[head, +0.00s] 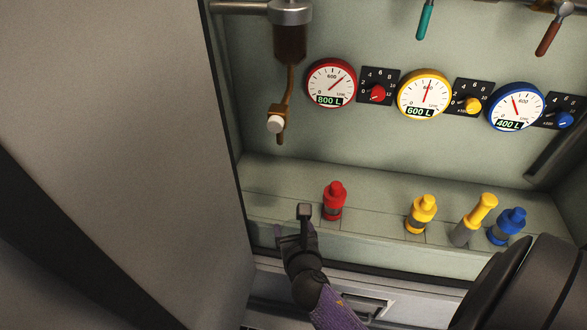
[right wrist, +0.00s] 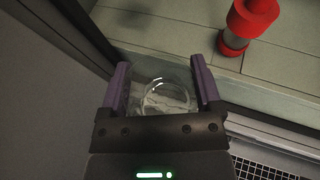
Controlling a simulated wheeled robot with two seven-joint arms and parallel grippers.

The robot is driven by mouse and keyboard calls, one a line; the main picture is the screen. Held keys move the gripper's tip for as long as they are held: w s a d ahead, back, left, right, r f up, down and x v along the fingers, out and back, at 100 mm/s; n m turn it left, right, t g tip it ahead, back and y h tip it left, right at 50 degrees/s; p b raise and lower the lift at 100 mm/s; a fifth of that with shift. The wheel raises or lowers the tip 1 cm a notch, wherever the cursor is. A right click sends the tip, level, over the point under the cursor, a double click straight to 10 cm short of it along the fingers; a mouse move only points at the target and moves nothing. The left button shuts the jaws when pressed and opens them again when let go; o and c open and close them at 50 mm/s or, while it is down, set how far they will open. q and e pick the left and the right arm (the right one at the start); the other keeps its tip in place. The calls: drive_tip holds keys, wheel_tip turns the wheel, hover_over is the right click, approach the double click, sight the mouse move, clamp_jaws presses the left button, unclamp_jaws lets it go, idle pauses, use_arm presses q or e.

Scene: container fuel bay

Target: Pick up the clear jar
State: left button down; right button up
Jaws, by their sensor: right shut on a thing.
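The clear jar (right wrist: 165,98) shows in the right wrist view as a see-through round form with a bright ring. It sits between the two purple-sided fingers of my right gripper (right wrist: 161,82), which is shut on it. In the head view my right gripper (head: 301,228) is at the front edge of the shelf, left of and in front of the red fitting. I cannot make out the jar in the head view. My left gripper is not in view.
The red fitting (head: 333,201) stands close by on the shelf (head: 375,215), also in the right wrist view (right wrist: 242,25). Yellow (head: 421,214) and blue (head: 507,226) fittings stand further right. A brown spout (head: 284,105) hangs at the back left. A grey panel (head: 120,130) borders the left.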

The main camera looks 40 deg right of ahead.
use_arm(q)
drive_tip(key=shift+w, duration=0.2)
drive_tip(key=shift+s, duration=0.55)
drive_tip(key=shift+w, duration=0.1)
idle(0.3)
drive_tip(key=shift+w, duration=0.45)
